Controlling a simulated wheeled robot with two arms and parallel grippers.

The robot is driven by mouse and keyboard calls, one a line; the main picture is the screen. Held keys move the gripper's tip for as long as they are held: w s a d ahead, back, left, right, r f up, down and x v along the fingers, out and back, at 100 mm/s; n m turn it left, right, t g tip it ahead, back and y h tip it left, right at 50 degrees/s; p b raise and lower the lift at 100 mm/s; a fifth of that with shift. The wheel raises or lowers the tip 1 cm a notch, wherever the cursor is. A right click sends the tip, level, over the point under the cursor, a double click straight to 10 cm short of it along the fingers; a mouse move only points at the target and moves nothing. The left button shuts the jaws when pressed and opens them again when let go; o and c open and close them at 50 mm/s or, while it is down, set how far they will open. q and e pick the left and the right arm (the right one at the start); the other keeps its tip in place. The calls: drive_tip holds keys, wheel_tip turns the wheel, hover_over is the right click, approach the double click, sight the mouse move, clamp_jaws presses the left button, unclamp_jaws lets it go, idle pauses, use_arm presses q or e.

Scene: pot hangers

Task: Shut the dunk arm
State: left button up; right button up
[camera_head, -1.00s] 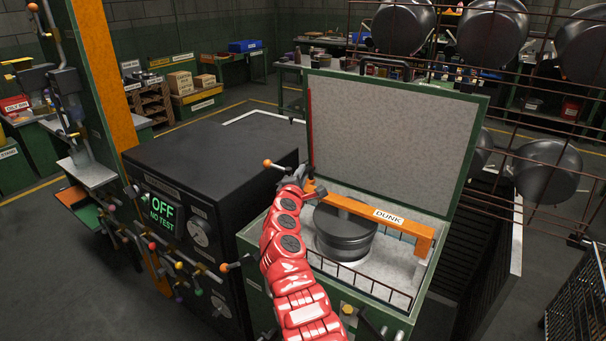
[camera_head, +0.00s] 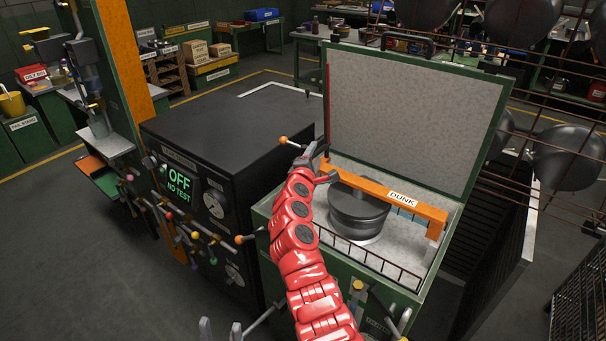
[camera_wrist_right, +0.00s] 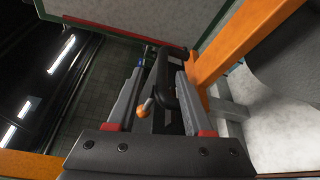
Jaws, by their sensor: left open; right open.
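The orange dunk arm (camera_head: 388,197), labelled DUNK, lies across the open green tank (camera_head: 395,290), above a dark round pot (camera_head: 357,205). My right gripper (camera_head: 314,168) is at the arm's left end, by the tank's left rim. In the right wrist view my right gripper (camera_wrist_right: 160,74) is open, with a black handle (camera_wrist_right: 163,82) between its fingers. The orange bar (camera_wrist_right: 225,52) runs just right of them. I cannot tell whether the fingers touch the handle. My left gripper (camera_head: 220,330) is open and empty at the bottom edge, only its fingertips showing.
The tank's lid (camera_head: 405,115) stands open behind. A black cabinet (camera_head: 235,135) with a green OFF / NO TEST display (camera_head: 179,184) stands left of the tank. Levers with coloured knobs (camera_head: 167,215) line its front. A wire rack with dark pots (camera_head: 570,158) is at the right.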

drive_tip(key=s+a+r, duration=0.1)
drive_tip(key=s+a, duration=0.1)
drive_tip(key=s, duration=1.2)
drive_tip(key=shift+s+a+r, duration=0.25)
drive_tip(key=shift+r, duration=0.05)
